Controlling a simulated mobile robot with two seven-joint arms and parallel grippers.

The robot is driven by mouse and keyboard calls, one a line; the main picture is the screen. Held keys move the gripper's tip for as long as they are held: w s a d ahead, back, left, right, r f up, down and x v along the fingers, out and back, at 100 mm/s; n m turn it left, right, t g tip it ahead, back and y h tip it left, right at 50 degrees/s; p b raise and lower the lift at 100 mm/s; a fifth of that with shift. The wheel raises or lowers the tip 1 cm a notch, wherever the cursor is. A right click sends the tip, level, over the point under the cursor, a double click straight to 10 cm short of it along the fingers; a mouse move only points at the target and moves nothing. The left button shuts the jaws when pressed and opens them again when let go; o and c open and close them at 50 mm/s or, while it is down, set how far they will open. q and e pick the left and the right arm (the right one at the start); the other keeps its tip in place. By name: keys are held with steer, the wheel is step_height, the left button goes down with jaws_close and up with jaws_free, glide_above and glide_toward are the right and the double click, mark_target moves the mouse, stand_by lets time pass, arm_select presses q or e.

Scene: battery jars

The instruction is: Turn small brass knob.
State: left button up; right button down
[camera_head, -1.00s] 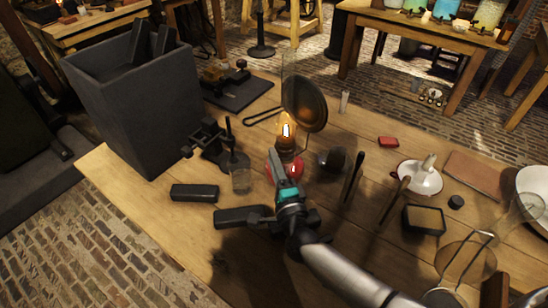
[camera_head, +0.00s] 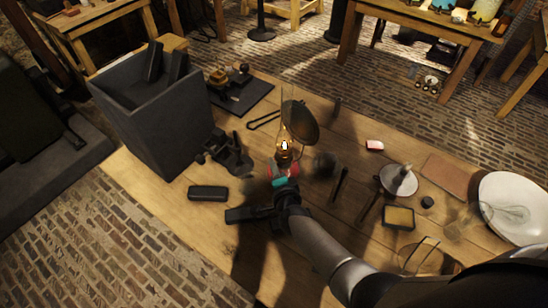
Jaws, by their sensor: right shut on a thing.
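An oil lamp stands on the wooden bench, with a lit flame (camera_head: 284,146) in its glass chimney and a red base (camera_head: 286,171). A round dark reflector (camera_head: 300,122) is behind the flame. My right gripper (camera_head: 278,174) reaches the lamp from the front, just below the flame, and its jaws are shut at the burner. The small brass knob is hidden by the gripper or too small to make out. My left gripper is not in view.
A tall grey open box (camera_head: 150,125) stands at the bench's left end. A black block (camera_head: 207,193), a white dish (camera_head: 391,184), a black square tray (camera_head: 398,217) and a large white bowl (camera_head: 512,204) surround the lamp. My right arm covers the front right.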

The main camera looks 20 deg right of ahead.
steer(key=shift+w+d+r+n+g+h+p, duration=0.2)
steer(key=shift+g+p, duration=0.65)
steer(key=shift+p, duration=0.9)
steer(key=shift+d+r+n+g+h+p, duration=0.1)
steer(key=shift+r+n+g+h+p, duration=0.15)
steer(key=shift+g+p, duration=1.05)
steer(key=shift+f+n+h+p, duration=0.15)
steer(key=shift+n+h+p, duration=0.1)
steer(key=shift+p, duration=0.55)
steer(key=shift+w+a+g, duration=0.1)
steer(key=shift+a+g, duration=0.05)
steer(key=shift+g, duration=0.8)
steer(key=shift+w+a+n+g+h+b, duration=0.2)
steer(key=shift+n+g+h+b, duration=0.3)
steer(key=shift+g+b, duration=0.25)
steer(key=shift+a+g+b, duration=0.1)
steer(key=shift+g+b, duration=0.65)
steer(key=shift+b, duration=0.1)
steer(key=g+h+b, duration=0.1)
steer(key=b, duration=0.3)
steer(key=n+g+h+b, duration=0.1)
steer(key=g+b, duration=0.1)
steer(key=b, duration=0.1)
steer(key=shift+w+a+f+b, duration=0.1)
steer(key=shift+w+a+b, duration=0.1)
steer(key=shift+b, duration=0.2)
steer(key=shift+r+n+g+b, duration=0.2)
steer(key=shift+n+g+b, duration=0.15)
steer(key=shift+b, duration=0.75)
steer(key=shift+a, duration=0.1)
